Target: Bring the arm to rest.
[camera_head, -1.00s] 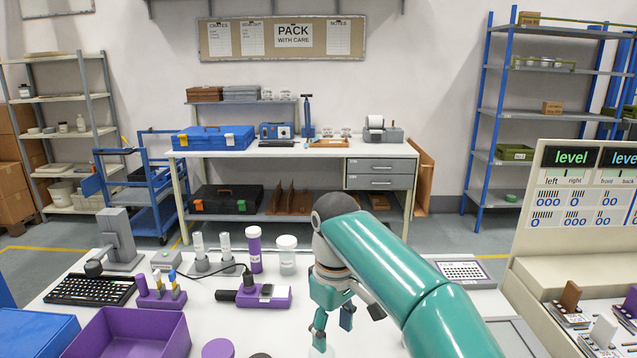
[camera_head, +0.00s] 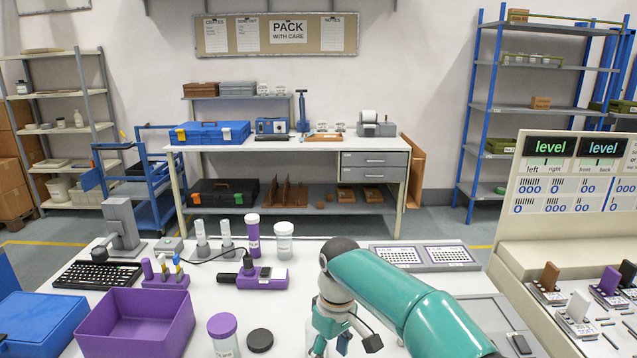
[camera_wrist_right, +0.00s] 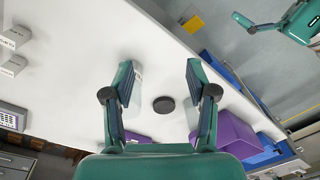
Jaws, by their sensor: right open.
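My right arm comes in from the lower right of the head view, teal with a dark round joint. Its gripper (camera_head: 328,350) is low over the white table, partly cut off by the bottom edge. In the right wrist view the two fingers of this gripper (camera_wrist_right: 160,80) stand wide apart with nothing gripped. A black round lid (camera_wrist_right: 163,104) lies on the table beyond and between them; it also shows in the head view (camera_head: 260,340).
A purple bin (camera_head: 135,322), a purple-lidded jar (camera_head: 222,335) and a blue box (camera_head: 38,325) stand left of my arm. A purple device (camera_head: 262,277) and a white-lidded jar (camera_head: 284,240) are behind.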

